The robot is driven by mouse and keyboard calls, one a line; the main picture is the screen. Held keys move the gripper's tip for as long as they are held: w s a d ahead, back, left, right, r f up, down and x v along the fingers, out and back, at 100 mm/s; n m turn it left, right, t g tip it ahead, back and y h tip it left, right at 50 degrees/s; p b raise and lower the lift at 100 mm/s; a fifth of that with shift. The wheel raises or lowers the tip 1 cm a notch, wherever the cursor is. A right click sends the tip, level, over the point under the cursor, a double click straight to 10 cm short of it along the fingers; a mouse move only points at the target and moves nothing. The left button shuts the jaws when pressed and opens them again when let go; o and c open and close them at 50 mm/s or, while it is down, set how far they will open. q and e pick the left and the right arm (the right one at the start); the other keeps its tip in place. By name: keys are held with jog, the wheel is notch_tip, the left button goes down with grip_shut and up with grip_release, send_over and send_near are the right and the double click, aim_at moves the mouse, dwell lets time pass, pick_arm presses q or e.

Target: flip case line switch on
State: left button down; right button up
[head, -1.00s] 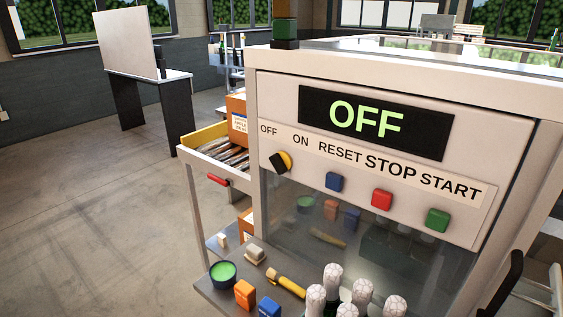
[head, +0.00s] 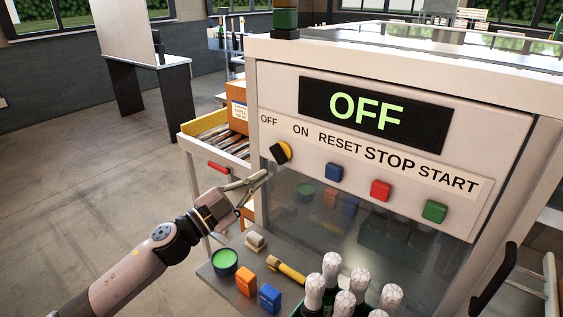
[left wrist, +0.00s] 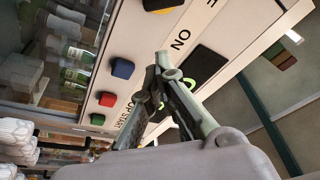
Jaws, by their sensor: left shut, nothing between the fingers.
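The case line switch is a black and yellow rotary knob (head: 280,152) under the OFF and ON labels on the white control panel. It also shows at the top of the left wrist view (left wrist: 163,4). The knob's black part points toward the OFF side. The display (head: 376,108) above reads OFF in green. My left gripper (head: 262,176) is shut and empty, just below and left of the knob, apart from it in the picture. In the left wrist view its fingertips (left wrist: 163,62) lie over the panel near the ON label. My right gripper is not in view.
Blue (head: 334,172), red (head: 380,190) and green (head: 434,211) buttons sit right of the knob. Below, a shelf (head: 222,285) holds a green-filled tub (head: 224,261), small boxes and several foil-topped bottles (head: 331,265). A yellow-edged tray (head: 205,128) stands left of the machine.

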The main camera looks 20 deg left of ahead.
aim_at(280, 153)
pick_arm(q)
jog(key=shift+s+d+r+m+g+h, duration=0.15)
jog(key=shift+r+m+g+h, duration=0.3)
jog(key=shift+m+h, duration=0.35)
jog(key=p+x, duration=0.4)
jog(key=x, duration=0.6)
jog(key=shift+w+d+r, duration=0.1)
jog(key=shift+w, duration=0.1)
jog(key=shift+w+a+f, duration=0.15)
jog(key=shift+a+f, duration=0.3)
jog(key=shift+f, duration=0.1)
jog(key=shift+w+a+f, duration=0.15)
jog(key=shift+a+f, duration=0.35)
jog(key=shift+f, duration=0.1)
jog(key=shift+a+f, duration=0.4)
jog(key=shift+a, duration=0.25)
jog(key=shift+w, duration=0.1)
jog(key=shift+d, duration=0.1)
